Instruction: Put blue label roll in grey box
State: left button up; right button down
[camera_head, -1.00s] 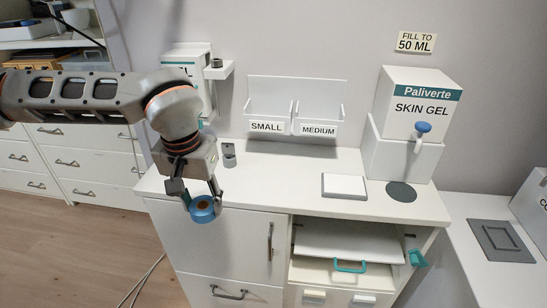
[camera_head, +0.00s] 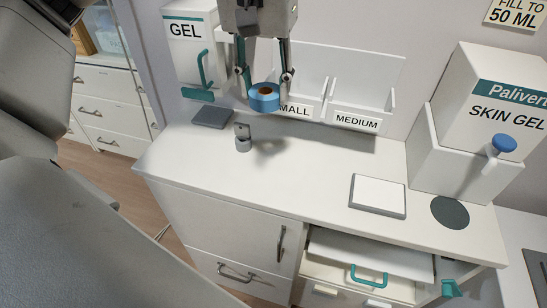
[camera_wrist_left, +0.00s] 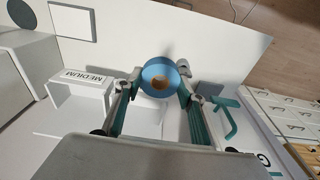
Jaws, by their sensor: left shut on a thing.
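The blue label roll (camera_head: 264,98) is a short blue ring with a brown core. My left gripper (camera_head: 264,80) is shut on it and holds it in the air in front of the small bin, partly covering that bin's label. The left wrist view shows the roll (camera_wrist_left: 158,79) between the fingertips of my left gripper (camera_wrist_left: 157,82). I cannot make out a grey box for certain; part of a grey surface (camera_head: 538,272) shows at the lower right edge, cut off. My right gripper is not in view.
A small metal stand (camera_head: 243,138) and a grey plate (camera_head: 211,116) are on the white counter (camera_head: 290,185). The labelled bins (camera_head: 355,118), gel dispenser (camera_head: 190,50) and skin gel box (camera_head: 500,100) line the back. A white pad (camera_head: 378,195) lies at right. The counter's middle is clear.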

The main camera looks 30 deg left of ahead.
pick_arm(q)
jog(key=b, duration=0.1)
send_over(268, 168)
notch_tip(268, 168, down, 7)
jog(key=f, duration=0.4)
jog(key=f+b, duration=0.1)
jog(key=f, duration=0.1)
jog(key=shift+s+f, duration=0.35)
jog(key=shift+f, duration=0.8)
notch_tip(268, 168, down, 3)
jog(key=shift+f+b, duration=0.1)
jog(key=shift+b, duration=0.25)
jog(key=shift+w, duration=0.1)
jog(key=o, duration=1.2)
jog(key=shift+f, duration=0.15)
jog(key=shift+c, duration=0.2)
